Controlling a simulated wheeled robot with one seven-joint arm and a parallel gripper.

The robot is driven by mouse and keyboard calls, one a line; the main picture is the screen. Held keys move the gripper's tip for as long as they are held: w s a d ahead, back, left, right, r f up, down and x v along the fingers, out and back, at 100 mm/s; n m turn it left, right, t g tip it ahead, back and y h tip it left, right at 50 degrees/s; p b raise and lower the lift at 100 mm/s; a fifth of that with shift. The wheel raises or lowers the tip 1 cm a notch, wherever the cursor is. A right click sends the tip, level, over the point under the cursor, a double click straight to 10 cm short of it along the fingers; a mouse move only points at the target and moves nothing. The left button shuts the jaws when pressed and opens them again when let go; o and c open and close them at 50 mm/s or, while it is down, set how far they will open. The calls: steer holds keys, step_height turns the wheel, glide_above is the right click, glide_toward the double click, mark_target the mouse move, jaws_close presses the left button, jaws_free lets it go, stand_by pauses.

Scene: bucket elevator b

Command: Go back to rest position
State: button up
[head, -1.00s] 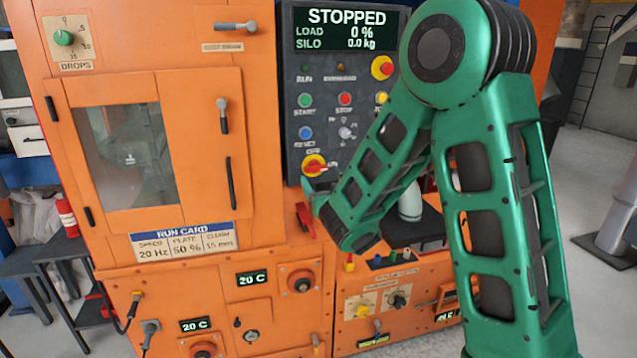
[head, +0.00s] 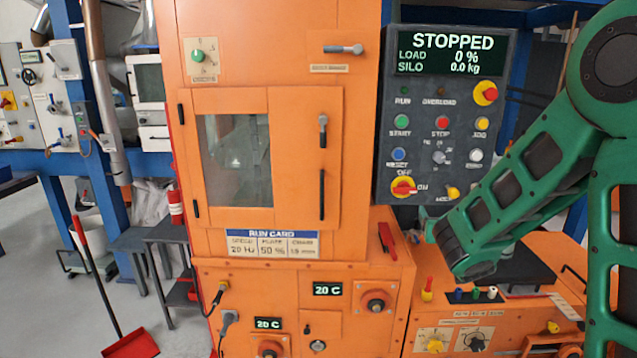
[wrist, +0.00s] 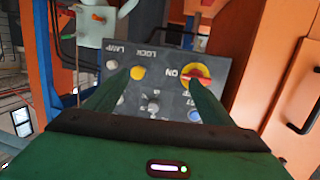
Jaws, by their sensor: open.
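My green arm crosses the right of the head view, its end in front of the dark control panel (head: 446,120) on the orange machine (head: 225,30). In the wrist view my gripper (wrist: 160,82) is open, with two green fingers spread and nothing between them. Beyond the fingertips the control panel (wrist: 165,100) shows upside down. The red and yellow OFF/ON switch (wrist: 197,75) appears by the right fingertip, and a yellow knob (wrist: 137,72) by the left one. I cannot tell whether either is touched. In the head view the switch (head: 403,187) is just left of my arm.
The panel's display (head: 452,53) reads STOPPED. A closed windowed door (head: 305,180) is on the machine. A ledge with small coloured pegs (head: 475,294) lies below my arm. A red dustpan (head: 131,343) and a dark stand (head: 165,235) are at left; open floor lies further left.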

steer(key=s+d+f+m+g+h, duration=0.1)
steer(key=s+d+f+m+g, duration=0.1)
steer(key=s+d+g, duration=0.55)
steer(key=s+d+f+m+g+h, duration=0.1)
steer(key=s+d+f+m+g, duration=0.3)
steer(key=s, duration=0.7)
steer(key=s+a+n+g+y, duration=0.1)
steer(key=s+a+g+y, duration=0.1)
steer(key=s, duration=1)
steer(key=s+a+n+g+y, duration=0.1)
steer(key=s+a+y, duration=0.3)
steer(key=s, duration=0.9)
steer(key=shift+a+r+g, duration=0.25)
steer(key=shift+a+g, duration=0.1)
steer(key=shift+g, duration=0.3)
steer(key=shift+w, duration=0.2)
steer(key=shift+w+f, duration=0.25)
steer(key=shift+w, duration=0.25)
